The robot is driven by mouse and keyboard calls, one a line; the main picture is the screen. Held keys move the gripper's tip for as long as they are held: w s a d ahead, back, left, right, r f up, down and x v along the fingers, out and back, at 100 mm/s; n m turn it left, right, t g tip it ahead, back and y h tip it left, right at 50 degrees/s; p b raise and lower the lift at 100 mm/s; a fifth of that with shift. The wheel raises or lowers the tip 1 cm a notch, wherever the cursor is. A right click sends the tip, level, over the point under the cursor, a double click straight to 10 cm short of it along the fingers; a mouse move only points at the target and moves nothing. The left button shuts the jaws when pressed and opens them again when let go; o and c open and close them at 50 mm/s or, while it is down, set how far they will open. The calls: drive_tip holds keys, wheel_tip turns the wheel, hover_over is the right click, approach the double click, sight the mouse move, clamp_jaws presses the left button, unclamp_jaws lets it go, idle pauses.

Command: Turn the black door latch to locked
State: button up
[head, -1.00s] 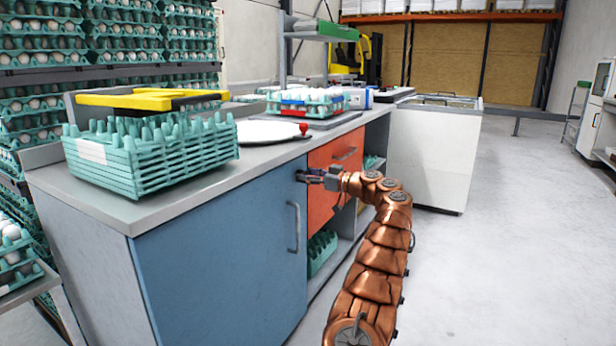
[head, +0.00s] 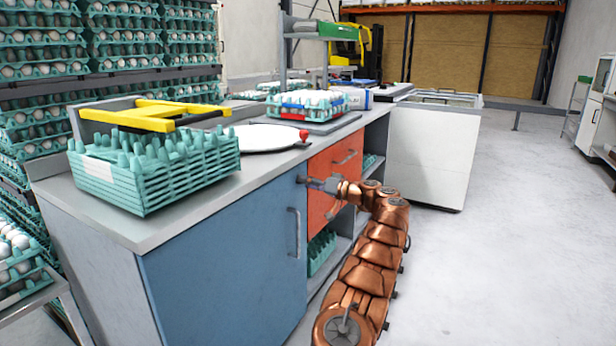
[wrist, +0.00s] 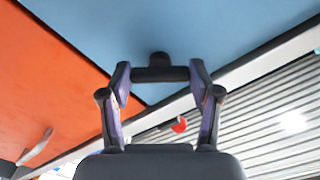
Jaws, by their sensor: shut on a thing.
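The black door latch (wrist: 160,75) is a dark bar with a rounded dark piece behind it, against the blue door (wrist: 210,35). In the wrist view the bar lies crosswise in the picture, spanning between my two fingertips. My gripper (wrist: 160,70) is shut on it, one finger at each end. In the head view my gripper (head: 309,181) is at the upper right corner of the blue cabinet door (head: 225,265). The latch is mostly hidden there by my fingers. The blue door looks closed.
An orange drawer front (head: 333,180) is right of the blue door, with open shelves below. A vertical handle (head: 294,232) stands out from the blue door. The counter above holds a stack of green egg trays (head: 150,180). Floor at the right is clear.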

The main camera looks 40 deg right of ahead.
drive_tip(key=m+p, duration=0.7)
drive_tip(key=m, duration=0.3)
drive_tip(key=shift+r, duration=0.1)
drive_tip(key=shift+m, duration=0.4)
drive_tip(key=o, duration=1.1)
drive_tip(key=shift+o, duration=0.2)
drive_tip(key=v, duration=1.2)
